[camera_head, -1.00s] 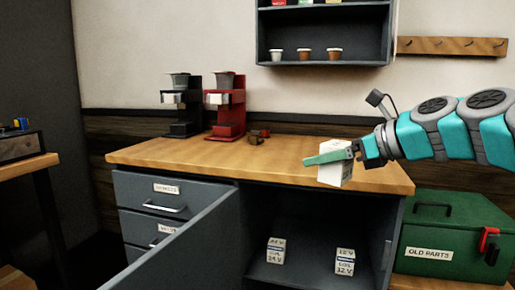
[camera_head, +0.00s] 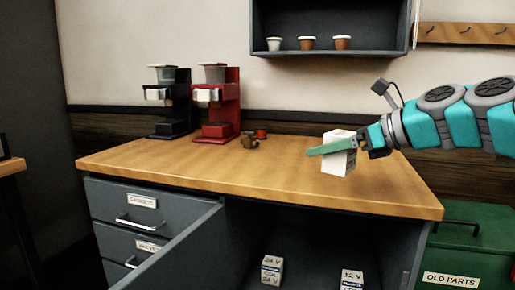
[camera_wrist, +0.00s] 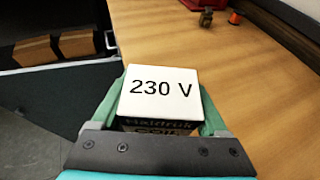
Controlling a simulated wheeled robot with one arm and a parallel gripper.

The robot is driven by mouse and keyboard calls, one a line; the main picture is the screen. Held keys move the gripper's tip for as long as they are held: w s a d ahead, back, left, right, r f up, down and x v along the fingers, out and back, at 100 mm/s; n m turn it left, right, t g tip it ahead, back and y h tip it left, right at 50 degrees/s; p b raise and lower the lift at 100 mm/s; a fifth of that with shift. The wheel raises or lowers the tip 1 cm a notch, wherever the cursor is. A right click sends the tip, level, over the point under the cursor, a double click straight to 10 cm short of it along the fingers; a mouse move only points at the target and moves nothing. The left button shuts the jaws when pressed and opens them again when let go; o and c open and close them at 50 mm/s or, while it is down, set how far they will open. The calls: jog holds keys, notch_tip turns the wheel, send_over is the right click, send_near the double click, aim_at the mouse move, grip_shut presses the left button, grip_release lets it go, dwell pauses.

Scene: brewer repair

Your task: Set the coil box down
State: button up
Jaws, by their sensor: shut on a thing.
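The coil box (camera_head: 337,162) is a small white carton. In the wrist view its top (camera_wrist: 160,95) reads "230 V", and part of a printed side shows below it. My gripper (camera_head: 335,146) is shut on the box, with one green finger on each side of it. In the head view the box appears tilted over the right part of the wooden counter top (camera_head: 230,168). I cannot tell for sure whether it touches the wood. In the wrist view the box shows near the counter's edge.
A black brewer (camera_head: 172,105) and a red brewer (camera_head: 218,108) stand at the back left, with small parts (camera_head: 250,141) beside them. The open cabinet below holds a 24 V box (camera_head: 272,270) and a 12 V box (camera_head: 351,280). A green OLD PARTS box (camera_head: 470,245) stands right. The counter's middle is clear.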

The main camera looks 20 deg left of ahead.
jog(key=w+a, duration=0.1)
jog(key=w, duration=0.4)
jog(key=w+a+f, duration=0.1)
jog(key=w+a, duration=0.1)
jog(key=w, duration=0.3)
jog(key=w+a+p, duration=0.1)
jog(key=w+a, duration=0.1)
jog(key=w, duration=0.3)
jog(key=shift+w+a+f, duration=0.1)
jog(key=shift+w+f, duration=0.1)
jog(key=shift+w, duration=0.05)
jog(key=shift+f+b, duration=0.3)
jog(key=shift+f, duration=1.5)
jog(key=o, duration=1.5)
jog(key=shift+f, duration=0.15)
jog(key=v, duration=1.2)
